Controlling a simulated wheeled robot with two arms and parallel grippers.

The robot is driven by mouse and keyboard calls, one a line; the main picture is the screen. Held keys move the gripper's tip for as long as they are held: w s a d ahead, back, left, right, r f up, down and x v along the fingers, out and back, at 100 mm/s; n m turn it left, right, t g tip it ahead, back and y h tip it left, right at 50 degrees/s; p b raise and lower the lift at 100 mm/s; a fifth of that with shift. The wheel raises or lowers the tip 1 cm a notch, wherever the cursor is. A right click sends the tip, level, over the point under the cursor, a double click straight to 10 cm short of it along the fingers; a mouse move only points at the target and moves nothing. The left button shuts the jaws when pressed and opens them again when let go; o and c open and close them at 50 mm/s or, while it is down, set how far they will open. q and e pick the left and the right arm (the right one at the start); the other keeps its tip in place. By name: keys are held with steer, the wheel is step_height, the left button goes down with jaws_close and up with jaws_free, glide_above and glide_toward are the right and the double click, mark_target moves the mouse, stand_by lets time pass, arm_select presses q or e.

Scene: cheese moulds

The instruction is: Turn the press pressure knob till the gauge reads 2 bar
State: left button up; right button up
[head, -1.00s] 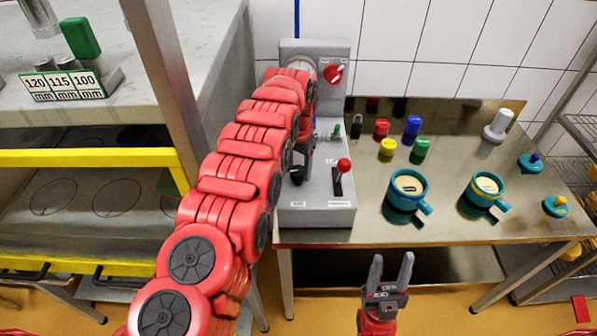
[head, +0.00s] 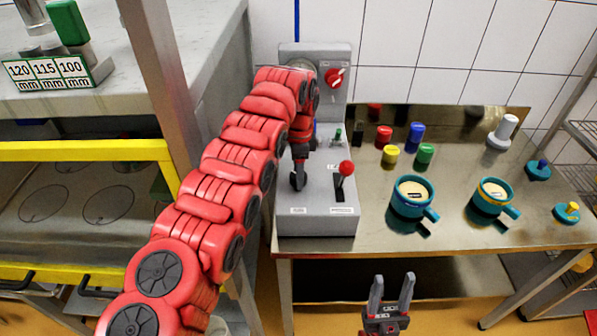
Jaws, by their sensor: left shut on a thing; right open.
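The grey press console (head: 318,222) stands at the left end of the steel table. My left gripper (head: 298,182) reaches down to the console's left part, shut on what looks like the dark pressure knob, which is mostly hidden by the fingers. The round gauge (head: 302,63) on the upright back panel is almost wholly covered by my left arm, so its reading cannot be seen. My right gripper (head: 391,292) is open and empty, low in front of the table.
A red-ball lever (head: 345,169) stands right of my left gripper; a red rotary switch (head: 335,77) is on the back panel. Two teal moulds (head: 411,210) (head: 491,205), several coloured cylinders and a white-topped piece (head: 502,132) stand on the table (head: 460,245). A yellow-edged rack (head: 85,152) is at left.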

arm_select(q)
steer(key=shift+m, duration=0.6)
steer(key=o, duration=1.4)
steer(key=shift+c, duration=0.2)
steer(key=shift+r, duration=0.55)
step_height(320, 180, up, 4)
steer(key=shift+d+r+p, duration=0.1)
steer(key=shift+r+p, duration=0.05)
steer(key=shift+p, duration=0.95)
step_height(320, 180, up, 12)
steer(key=p, duration=1.2)
